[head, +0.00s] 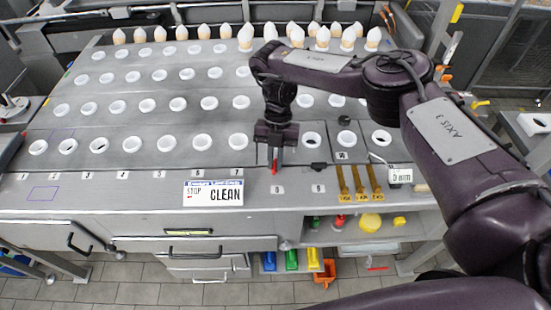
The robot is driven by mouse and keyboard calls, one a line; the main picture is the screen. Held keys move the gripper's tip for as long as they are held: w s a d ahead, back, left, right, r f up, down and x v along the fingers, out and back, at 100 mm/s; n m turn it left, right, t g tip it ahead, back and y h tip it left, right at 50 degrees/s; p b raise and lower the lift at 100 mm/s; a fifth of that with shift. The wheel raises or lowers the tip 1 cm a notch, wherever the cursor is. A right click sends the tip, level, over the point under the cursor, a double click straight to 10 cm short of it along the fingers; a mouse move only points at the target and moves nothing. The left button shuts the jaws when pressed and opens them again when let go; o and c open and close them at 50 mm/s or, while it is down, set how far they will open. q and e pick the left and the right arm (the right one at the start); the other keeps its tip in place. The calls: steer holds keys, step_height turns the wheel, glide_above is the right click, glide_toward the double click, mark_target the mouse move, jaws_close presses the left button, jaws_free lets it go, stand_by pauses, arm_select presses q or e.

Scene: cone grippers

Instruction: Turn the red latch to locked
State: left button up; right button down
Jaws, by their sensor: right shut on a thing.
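The red latch (275,169) is a small upright red piece at the front of the grey table, between the numbers 7 and 8. My right gripper (275,154) is over it, pointing down, and is shut on it. The fingers hide the latch's upper part, and I cannot tell from this view whether it stands at locked. My left gripper is not in view.
The grey table (130,185) carries rows of white rings, with white cones (245,36) along the back. A STOP CLEAN sign (213,193) lies left of the latch. Yellow strips (358,182) lie to its right. Drawers and a shelf are below.

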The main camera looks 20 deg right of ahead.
steer(key=shift+w+n, duration=0.1)
steer(key=shift+n, duration=0.4)
steer(key=shift+r, duration=0.1)
steer(key=c, duration=1.5)
jaws_free()
steer(key=b+v, duration=0.1)
steer(key=v, duration=0.5)
steer(key=shift+a+b, duration=0.15)
steer(key=shift+b, duration=0.15)
steer(key=shift+v, duration=0.85)
